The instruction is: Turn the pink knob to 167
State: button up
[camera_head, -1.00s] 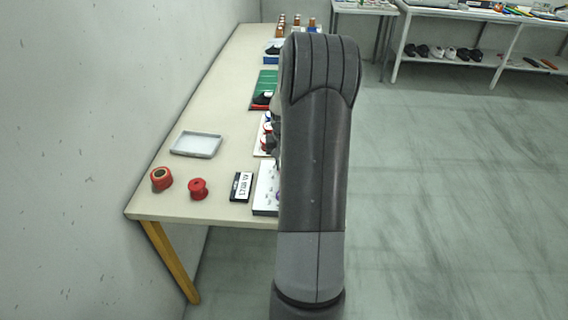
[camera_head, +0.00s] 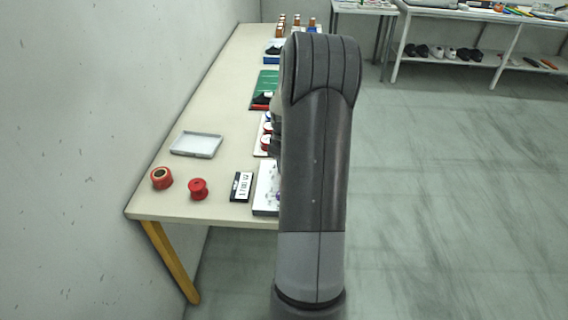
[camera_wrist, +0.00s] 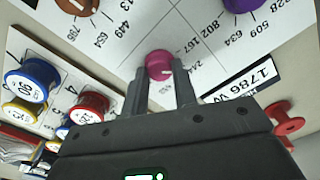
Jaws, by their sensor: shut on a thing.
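The pink knob (camera_wrist: 159,64) stands on a white panel (camera_wrist: 125,30) with printed numbers around it, in the wrist view. My gripper (camera_wrist: 160,88) has its two fingers on either side of the knob, shut on it. A white pointer line shows on the knob's face. The numbers nearest it are partly hidden by my fingers, so I cannot tell the exact reading. In the head view my arm covers the knob and gripper, and only the left edge of the panel (camera_head: 263,190) shows.
A brown knob (camera_wrist: 76,5) and a purple knob (camera_wrist: 240,4) share the panel. A black label plate (camera_wrist: 252,78) lies beside it. Thread spools, including a blue one (camera_wrist: 32,80) and a red one (camera_wrist: 288,118), stand close by. A grey tray (camera_head: 197,145) sits on the table.

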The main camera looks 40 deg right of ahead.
jog(key=n, duration=0.4)
jog(key=shift+n, duration=0.3)
dwell(0.3)
jog(key=o, duration=1)
notch_tip(320, 180, up, 11)
jog(key=shift+f, duration=0.1)
